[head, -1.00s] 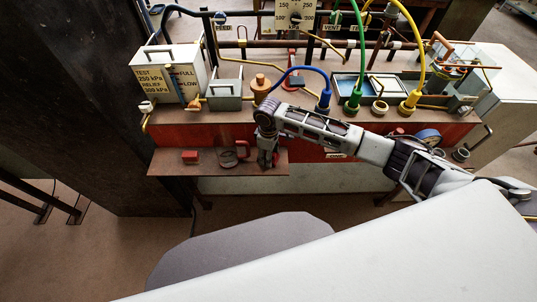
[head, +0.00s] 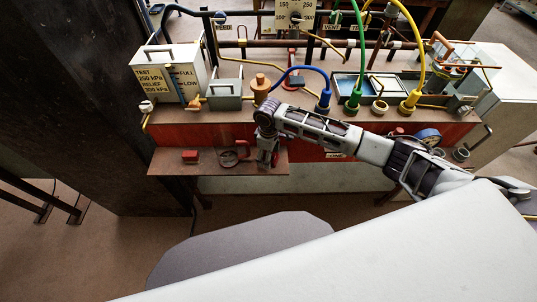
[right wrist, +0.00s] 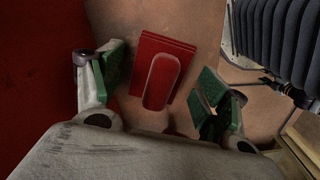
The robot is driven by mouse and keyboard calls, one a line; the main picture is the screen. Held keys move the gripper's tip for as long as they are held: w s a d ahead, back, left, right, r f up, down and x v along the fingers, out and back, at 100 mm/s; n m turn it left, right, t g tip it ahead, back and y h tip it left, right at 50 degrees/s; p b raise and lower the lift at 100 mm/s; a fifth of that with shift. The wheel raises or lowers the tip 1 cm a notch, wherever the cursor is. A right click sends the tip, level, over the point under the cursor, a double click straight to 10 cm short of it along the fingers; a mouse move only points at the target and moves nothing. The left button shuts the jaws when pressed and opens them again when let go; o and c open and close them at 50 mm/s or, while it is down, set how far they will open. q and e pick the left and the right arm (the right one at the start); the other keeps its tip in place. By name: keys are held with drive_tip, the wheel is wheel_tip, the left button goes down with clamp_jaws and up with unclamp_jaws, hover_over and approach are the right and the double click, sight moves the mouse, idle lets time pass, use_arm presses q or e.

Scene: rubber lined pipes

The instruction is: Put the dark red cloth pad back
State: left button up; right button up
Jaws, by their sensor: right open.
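In the right wrist view a red pad (right wrist: 178,47) with a rounded raised grip lies on the brown shelf, between and a little beyond the fingers of my right gripper (right wrist: 160,92). The green-faced fingers are open and apart on either side of it, with a gap to each. In the head view my right gripper (head: 268,158) points down at the right end of the shelf. A small patch of red shows at its fingers; the rest there is hidden by the gripper. My left gripper is not in view.
The brown shelf (head: 170,169) also holds a red block (head: 190,156) and a dark ring-shaped thing (head: 228,159) to the left of my gripper. The red bench front (head: 190,136) rises right behind. Hoses and a white tank (head: 167,75) stand above.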

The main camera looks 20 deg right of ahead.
drive_tip(key=shift+r, duration=0.1)
wheel_tip(320, 180, up, 12)
idle(0.7)
drive_tip(key=shift+a, duration=0.1)
idle(0.6)
